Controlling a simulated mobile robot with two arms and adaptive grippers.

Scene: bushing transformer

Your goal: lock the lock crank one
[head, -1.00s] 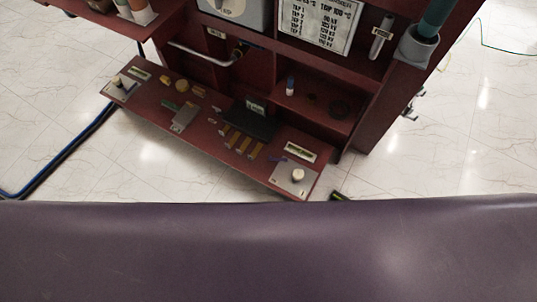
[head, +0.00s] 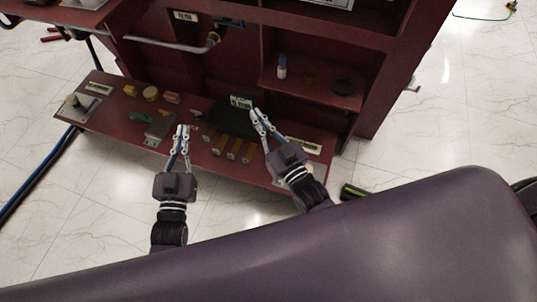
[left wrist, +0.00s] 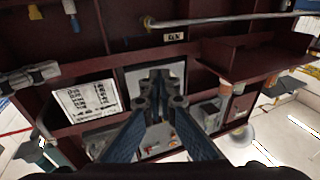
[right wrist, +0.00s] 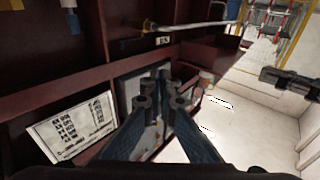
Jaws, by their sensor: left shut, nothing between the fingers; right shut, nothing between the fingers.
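A silver bar (head: 170,45) with a bend and a blue and yellow fitting (head: 215,37) at one end runs along the front of the dark red cabinet. It looks like a crank, but no label tells whether it is lock crank one. The bar also shows at the top of the left wrist view (left wrist: 225,18) and the right wrist view (right wrist: 195,27). My left gripper (head: 181,130) is shut and empty over the lower shelf, below the bar in the picture. My right gripper (head: 258,114) is shut and empty over the shelf near the black block. Both are apart from the bar.
A compartment holds a small blue and white bottle (head: 282,67). A white label sheet (left wrist: 87,100) shows in the left wrist view. White floor lies in front.

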